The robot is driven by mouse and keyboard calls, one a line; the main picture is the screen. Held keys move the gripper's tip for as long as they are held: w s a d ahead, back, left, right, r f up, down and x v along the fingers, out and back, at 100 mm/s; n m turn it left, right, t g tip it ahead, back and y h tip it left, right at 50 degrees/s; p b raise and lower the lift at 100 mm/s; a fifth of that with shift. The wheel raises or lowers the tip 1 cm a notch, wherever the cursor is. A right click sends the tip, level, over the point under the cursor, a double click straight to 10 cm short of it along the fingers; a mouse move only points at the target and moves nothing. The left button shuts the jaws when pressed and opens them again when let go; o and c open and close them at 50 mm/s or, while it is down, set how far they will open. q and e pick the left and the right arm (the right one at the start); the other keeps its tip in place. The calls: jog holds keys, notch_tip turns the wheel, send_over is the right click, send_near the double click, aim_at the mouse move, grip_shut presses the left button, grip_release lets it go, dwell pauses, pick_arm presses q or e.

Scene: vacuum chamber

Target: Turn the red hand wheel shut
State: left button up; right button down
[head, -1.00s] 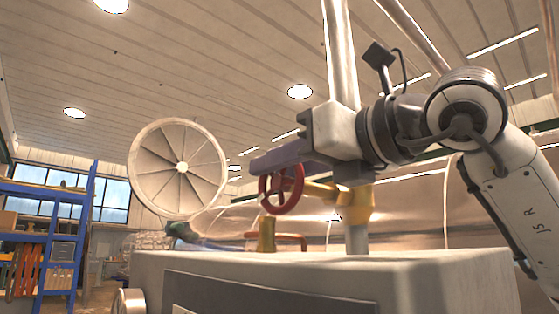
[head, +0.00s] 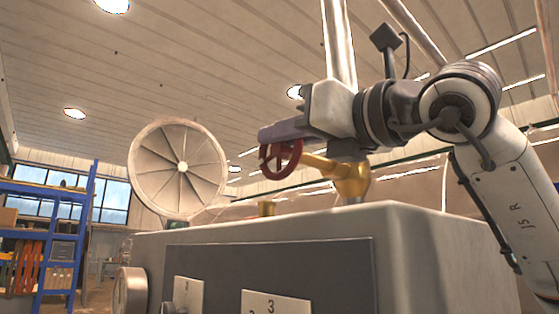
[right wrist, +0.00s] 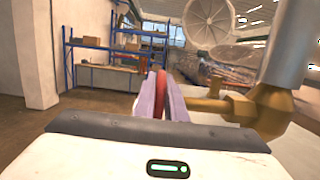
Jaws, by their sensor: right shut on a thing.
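The brass valve (right wrist: 262,108) is to the right there. The part of the rim between the fingers is hidden. My left gripper is not in view.
The pale cabinet (head: 430,235) with a dark front panel and number plates stands in front of the valve. A round finned disc (head: 178,168) is left of the wheel. A vertical metal pipe (head: 340,45) rises behind my right gripper. Blue shelving (head: 75,225) stands far left.

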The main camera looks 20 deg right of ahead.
jog(key=shift+s+f+t+b, duration=0.1)
jog(key=shift+f+t+b, duration=0.35)
jog(key=shift+b, duration=0.9)
jog(key=shift+s+r+t+y+b, duration=0.1)
jog(key=shift+r+t+y+b, duration=0.4)
jog(key=shift+b, duration=0.3)
jog(key=shift+d, duration=0.1)
jog(key=c, duration=1.8)
grip_release()
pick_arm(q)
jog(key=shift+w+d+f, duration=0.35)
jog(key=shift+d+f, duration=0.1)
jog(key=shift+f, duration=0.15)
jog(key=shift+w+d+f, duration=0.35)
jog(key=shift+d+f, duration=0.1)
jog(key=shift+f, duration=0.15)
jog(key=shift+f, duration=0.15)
pick_arm(e)
jog(key=shift+s+f, duration=0.1)
